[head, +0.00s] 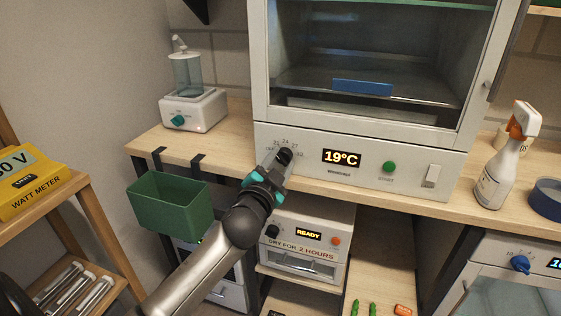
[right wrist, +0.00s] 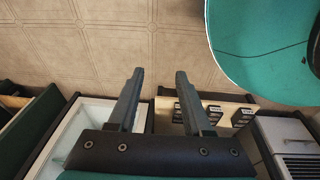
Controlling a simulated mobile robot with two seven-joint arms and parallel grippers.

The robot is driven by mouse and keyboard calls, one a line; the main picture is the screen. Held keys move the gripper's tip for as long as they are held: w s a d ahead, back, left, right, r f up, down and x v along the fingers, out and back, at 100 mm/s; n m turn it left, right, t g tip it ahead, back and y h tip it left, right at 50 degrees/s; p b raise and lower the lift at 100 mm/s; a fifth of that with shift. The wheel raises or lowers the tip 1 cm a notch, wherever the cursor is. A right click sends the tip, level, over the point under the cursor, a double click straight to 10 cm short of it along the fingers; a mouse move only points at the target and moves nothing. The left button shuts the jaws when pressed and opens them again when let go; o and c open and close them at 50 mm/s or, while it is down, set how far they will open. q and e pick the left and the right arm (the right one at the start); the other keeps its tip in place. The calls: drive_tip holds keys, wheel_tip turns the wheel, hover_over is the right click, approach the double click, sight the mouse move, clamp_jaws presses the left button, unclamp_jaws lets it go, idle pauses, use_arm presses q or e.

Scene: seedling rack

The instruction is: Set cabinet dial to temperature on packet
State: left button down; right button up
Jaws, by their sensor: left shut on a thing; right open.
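The white cabinet (head: 440,170) stands on the wooden counter, with a display (head: 341,158) reading 19°C, a green start button (head: 389,166) and a pale rocker switch (head: 431,176). The dark dial (head: 284,155) is at the left of its panel, with printed numbers around it, partly hidden by my gripper. My left gripper (head: 279,164) is shut on the dial. My right gripper (right wrist: 155,95) shows in the right wrist view, open and empty, with tiled floor beyond its fingers. I cannot make out a seed packet in either view.
A white device with a clear jar (head: 193,109) stands at the counter's left. A green bin (head: 168,203) hangs off the edge. A dryer (head: 310,240) showing READY sits below. A spray bottle (head: 503,165) and blue ring (head: 546,196) are at right. A yellow watt meter (head: 30,182) is at left.

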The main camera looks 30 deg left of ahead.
use_arm(q)
drive_tip(key=shift+c, duration=2)
unclamp_jaws()
drive_tip(key=shift+s, duration=0.15)
drive_tip(key=shift+s+d, duration=0.1)
drive_tip(key=shift+s, duration=0.25)
drive_tip(key=p+v, duration=0.2)
drive_tip(key=v, duration=1.2)
drive_tip(key=shift+s, duration=0.15)
use_arm(e)
drive_tip(key=shift+s+d+f, duration=0.3)
drive_tip(key=shift+s+d, duration=0.2)
drive_tip(key=shift+s, duration=0.2)
drive_tip(key=shift+s+d+f, duration=0.25)
drive_tip(key=shift+s+d, duration=0.2)
drive_tip(key=shift+s, duration=0.25)
drive_tip(key=shift+s+d+f, duration=0.3)
drive_tip(key=shift+s+d, duration=0.2)
drive_tip(key=shift+s, duration=0.2)
